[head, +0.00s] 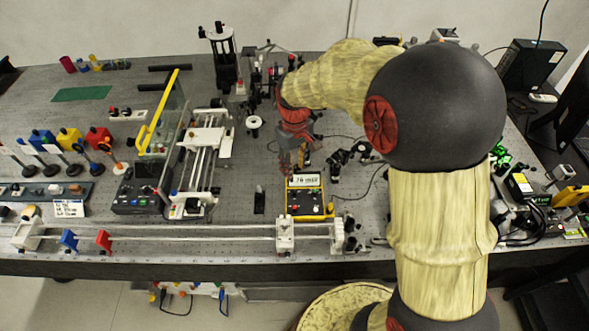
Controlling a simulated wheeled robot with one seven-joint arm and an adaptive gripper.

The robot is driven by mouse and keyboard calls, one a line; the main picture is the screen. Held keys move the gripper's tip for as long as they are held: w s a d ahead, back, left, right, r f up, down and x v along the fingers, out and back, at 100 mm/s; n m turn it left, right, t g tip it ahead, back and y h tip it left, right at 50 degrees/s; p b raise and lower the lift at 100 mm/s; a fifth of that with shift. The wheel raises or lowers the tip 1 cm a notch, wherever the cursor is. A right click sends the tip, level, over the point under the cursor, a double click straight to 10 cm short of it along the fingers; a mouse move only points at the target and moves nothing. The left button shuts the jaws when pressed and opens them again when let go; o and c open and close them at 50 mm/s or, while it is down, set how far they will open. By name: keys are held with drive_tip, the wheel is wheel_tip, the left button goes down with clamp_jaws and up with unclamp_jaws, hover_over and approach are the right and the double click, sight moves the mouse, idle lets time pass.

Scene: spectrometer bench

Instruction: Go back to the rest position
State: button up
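My gripper (291,160) hangs over the middle of the bench, just behind the yellow meter (308,197). It is small and blurred here, and I cannot tell whether its fingers are open or shut or whether they hold anything. My arm reaches from the right side of the picture over the bench, bent at the large dark joint. The arm hides part of the bench's right half.
The grey bench (240,236) is crowded. A rail (180,235) runs along its front edge. A slide stage (203,152) and a clear panel with a yellow edge (156,112) stand left of my gripper. A dark post stand (225,58) rises behind.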

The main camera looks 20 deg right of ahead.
idle(0.5)
drive_tip(key=s+r+m+t+b, duration=0.2)
drive_tip(key=s+r, duration=0.4)
drive_tip(key=s, duration=0.5)
drive_tip(key=s+r+m+t+b, duration=0.2)
drive_tip(key=s+r, duration=0.4)
drive_tip(key=s, duration=0.5)
drive_tip(key=shift+t+b, duration=0.8)
drive_tip(key=shift+b, duration=0.05)
drive_tip(key=shift+w+a+r, duration=0.1)
